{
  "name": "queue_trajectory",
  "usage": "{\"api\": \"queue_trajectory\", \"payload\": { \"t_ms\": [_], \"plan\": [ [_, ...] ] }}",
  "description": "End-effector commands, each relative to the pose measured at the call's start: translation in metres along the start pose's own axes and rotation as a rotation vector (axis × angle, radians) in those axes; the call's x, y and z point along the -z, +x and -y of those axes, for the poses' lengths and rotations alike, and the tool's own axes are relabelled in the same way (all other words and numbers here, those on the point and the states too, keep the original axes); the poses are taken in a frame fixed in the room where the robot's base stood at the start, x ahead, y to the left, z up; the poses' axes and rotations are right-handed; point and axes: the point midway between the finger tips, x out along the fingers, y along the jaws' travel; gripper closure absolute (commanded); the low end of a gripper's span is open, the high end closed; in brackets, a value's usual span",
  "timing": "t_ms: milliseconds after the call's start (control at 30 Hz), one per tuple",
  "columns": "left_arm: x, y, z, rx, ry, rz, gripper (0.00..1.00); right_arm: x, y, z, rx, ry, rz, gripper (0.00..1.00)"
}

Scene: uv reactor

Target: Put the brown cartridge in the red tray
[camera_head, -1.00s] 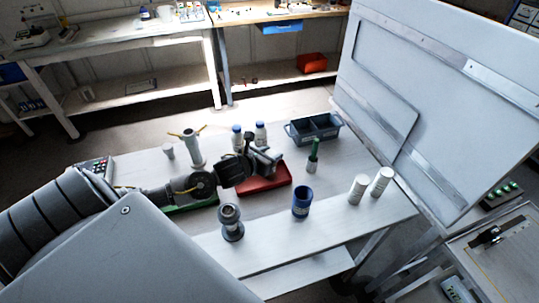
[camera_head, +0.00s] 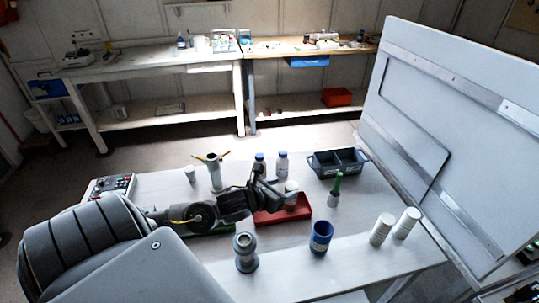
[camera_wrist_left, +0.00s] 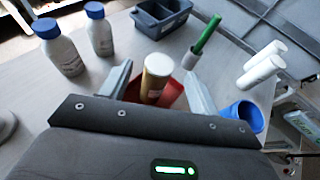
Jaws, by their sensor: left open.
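The gripper body hides part of the red tray (camera_wrist_left: 172,92) in the wrist view. My right gripper is not in view.
Two blue-capped bottles (camera_head: 282,164), a dark divided bin (camera_head: 338,162) and a green-topped item (camera_head: 335,190) stand behind or beside the red tray. A blue cup (camera_head: 320,237), a grey fitting (camera_head: 245,252) and white cylinders (camera_head: 382,229) stand in front and right. A large panel (camera_head: 440,140) rises at right.

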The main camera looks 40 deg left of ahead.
Motion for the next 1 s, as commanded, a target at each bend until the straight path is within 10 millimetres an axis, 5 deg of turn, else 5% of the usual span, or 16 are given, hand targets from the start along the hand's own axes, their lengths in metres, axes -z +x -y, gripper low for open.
{"api": "queue_trajectory", "payload": {
  "t_ms": [200,400,1000],
  "plan": [
    [0.003,-0.043,0.001,0.003,0.001,-0.002,0.39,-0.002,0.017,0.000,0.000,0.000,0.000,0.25],
    [0.002,-0.062,0.000,0.001,-0.001,-0.002,0.39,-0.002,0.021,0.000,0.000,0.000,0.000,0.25],
    [0.000,-0.066,0.000,0.001,-0.001,0.000,0.39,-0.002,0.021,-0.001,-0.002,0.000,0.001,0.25]
  ]
}}
